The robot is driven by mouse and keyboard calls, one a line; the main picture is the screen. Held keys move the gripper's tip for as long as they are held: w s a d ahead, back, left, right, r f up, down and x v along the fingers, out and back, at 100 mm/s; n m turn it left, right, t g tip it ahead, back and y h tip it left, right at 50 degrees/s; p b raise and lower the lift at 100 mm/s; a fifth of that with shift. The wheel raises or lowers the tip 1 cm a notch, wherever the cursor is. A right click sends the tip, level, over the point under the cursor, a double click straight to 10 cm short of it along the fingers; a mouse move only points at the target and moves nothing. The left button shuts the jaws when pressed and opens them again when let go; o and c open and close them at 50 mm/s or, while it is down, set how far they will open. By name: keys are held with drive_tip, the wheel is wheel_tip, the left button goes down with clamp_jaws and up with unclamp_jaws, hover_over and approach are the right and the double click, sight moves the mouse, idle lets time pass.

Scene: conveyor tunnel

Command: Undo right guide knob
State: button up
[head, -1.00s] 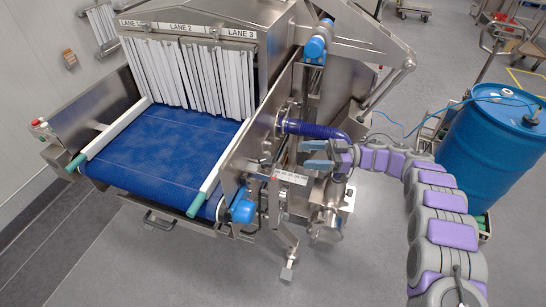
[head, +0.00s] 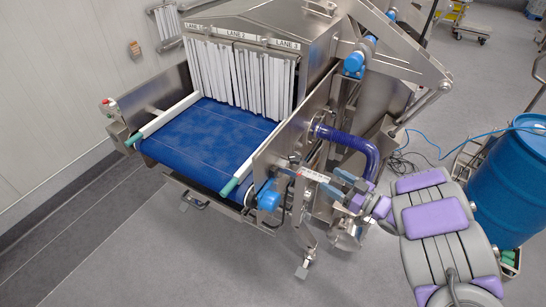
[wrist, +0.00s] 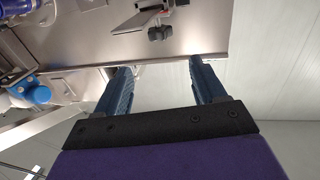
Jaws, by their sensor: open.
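The right guide rail (head: 239,174) is white with a teal end and runs along the right side of the blue belt. In the wrist view a dark knob (wrist: 160,33) with a bracket sits on the steel side plate (wrist: 90,40), beyond my fingertips. I cannot tell for sure that it is the right guide knob. My gripper (head: 333,182) is outside the right side plate, near the scale strip. In the wrist view its two blue fingers (wrist: 160,68) are apart with nothing between them. The knob is not clear in the head view.
A blue motor (head: 268,197) and a blue hose (head: 352,143) flank the gripper area. The scale strip (head: 312,175) is close to the fingers. A blue drum (head: 508,185) stands at the right. The floor in front of the machine is clear.

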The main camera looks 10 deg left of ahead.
sight(291, 156)
drive_tip(key=b+x, duration=0.1)
drive_tip(key=x, duration=1.6)
drive_tip(key=shift+w+a, duration=0.15)
drive_tip(key=shift+w, duration=0.05)
drive_tip(key=c, duration=1)
drive_tip(key=shift+o, duration=0.2)
